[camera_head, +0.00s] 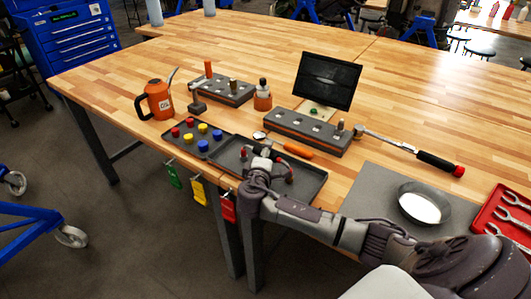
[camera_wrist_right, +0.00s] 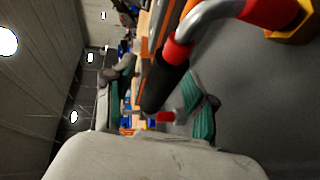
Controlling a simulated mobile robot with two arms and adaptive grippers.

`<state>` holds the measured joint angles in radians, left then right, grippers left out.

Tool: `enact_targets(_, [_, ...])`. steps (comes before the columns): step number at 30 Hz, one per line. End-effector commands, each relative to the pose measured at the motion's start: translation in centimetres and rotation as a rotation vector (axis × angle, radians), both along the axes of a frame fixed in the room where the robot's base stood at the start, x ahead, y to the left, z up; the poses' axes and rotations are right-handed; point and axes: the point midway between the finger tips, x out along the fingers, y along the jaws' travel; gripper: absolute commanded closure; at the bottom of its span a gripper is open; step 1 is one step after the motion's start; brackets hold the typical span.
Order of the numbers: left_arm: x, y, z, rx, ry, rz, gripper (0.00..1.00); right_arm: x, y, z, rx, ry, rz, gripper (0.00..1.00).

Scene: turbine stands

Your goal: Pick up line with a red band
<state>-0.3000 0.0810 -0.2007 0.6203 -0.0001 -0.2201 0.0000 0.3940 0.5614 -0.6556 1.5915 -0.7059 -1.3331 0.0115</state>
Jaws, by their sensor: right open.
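My right gripper (camera_head: 268,154) is over the black tray (camera_head: 318,190) at the bench's front edge. In the right wrist view its teal-padded fingers (camera_wrist_right: 160,92) are spread apart. A line with a red band (camera_wrist_right: 177,51), with a silver bent tube and a dark end, shows close to the camera there. The dark end reaches toward the space between the fingers; I cannot tell whether they touch it. In the head view a dark curved piece (camera_head: 284,163) lies in the tray, partly hidden by my gripper. My left gripper is out of view.
A tray with coloured caps (camera_head: 211,155) adjoins on the left. Behind stand a dark block (camera_head: 308,130), a screen (camera_head: 327,80), an orange oil can (camera_head: 159,99) and an orange bottle (camera_head: 262,96). A ratchet (camera_head: 410,149) and a bowl (camera_head: 424,206) are at right.

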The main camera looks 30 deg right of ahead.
Motion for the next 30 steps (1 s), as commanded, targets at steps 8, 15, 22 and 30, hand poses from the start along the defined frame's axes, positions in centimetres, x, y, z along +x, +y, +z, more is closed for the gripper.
enact_targets(8, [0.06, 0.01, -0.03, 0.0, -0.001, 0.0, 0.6, 0.03, 0.0, -0.05, 0.0, 0.0, 0.0, 0.56])
enact_targets(15, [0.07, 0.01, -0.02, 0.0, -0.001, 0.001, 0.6, 0.02, 0.02, -0.05, 0.0, 0.0, 0.001, 0.96])
enact_targets(22, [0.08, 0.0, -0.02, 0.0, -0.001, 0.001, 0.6, 0.02, 0.04, -0.07, 0.001, 0.001, 0.001, 1.0])
enact_targets(30, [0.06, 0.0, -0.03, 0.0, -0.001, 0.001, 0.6, 0.05, 0.04, 0.08, 0.0, -0.002, 0.001, 1.0])
